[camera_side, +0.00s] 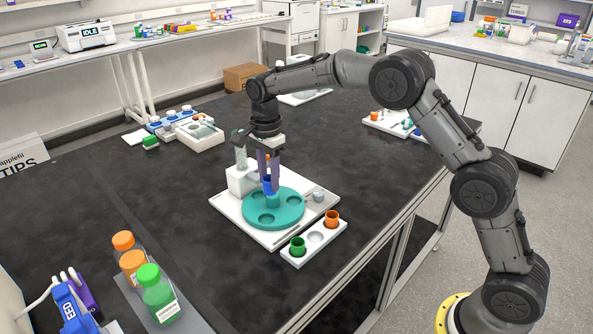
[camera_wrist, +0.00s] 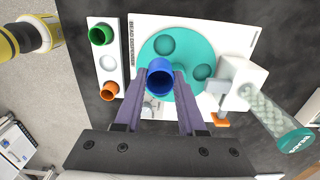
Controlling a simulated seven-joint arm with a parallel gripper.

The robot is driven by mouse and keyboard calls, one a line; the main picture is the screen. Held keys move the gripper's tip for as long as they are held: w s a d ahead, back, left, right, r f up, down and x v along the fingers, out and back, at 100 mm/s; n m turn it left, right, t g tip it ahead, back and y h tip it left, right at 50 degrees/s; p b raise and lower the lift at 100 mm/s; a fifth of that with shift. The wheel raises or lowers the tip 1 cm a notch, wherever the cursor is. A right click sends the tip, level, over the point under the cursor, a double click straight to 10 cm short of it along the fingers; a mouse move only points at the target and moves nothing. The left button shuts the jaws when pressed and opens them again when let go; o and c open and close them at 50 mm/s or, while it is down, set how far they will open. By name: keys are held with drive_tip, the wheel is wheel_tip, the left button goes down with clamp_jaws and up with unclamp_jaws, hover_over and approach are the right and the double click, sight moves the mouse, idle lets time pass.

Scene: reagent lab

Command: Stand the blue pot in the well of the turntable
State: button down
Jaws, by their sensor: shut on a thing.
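The blue pot (camera_side: 267,183) is held upright between the fingers of my gripper (camera_side: 270,168), its open mouth facing the wrist camera. In the wrist view the blue pot (camera_wrist: 160,80) sits between the two purple fingertips (camera_wrist: 157,94). The teal turntable (camera_side: 293,213) lies flat on a white base, with round shallow wells and a raised hub (camera_side: 272,201). In the side view the pot appears above the hub, overlapping the turntable's far half. In the wrist view it covers part of the turntable (camera_wrist: 188,42); the exact gap beneath it cannot be told.
A white rack (camera_side: 299,260) beside the turntable holds a green pot (camera_side: 298,246) and an orange pot (camera_side: 331,218), with an empty socket between. A white bead dispenser (camera_side: 239,181) with a clear tube (camera_wrist: 272,107) stands close to the pot. Bottles (camera_side: 158,295) stand at front left.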

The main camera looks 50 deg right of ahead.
sight(267, 221)
drive_tip(key=f, duration=0.2)
drive_tip(key=w+a+f, duration=0.1)
drive_tip(key=shift+f, duration=0.15)
drive_tip(key=shift+s+f, duration=0.1)
drive_tip(key=shift+f, duration=2.25)
drive_tip(key=shift+f, duration=0.85)
idle(0.4)
drive_tip(key=shift+c, duration=0.5)
unclamp_jaws()
drive_tip(key=shift+r, duration=0.15)
drive_tip(key=shift+r, duration=3.4)
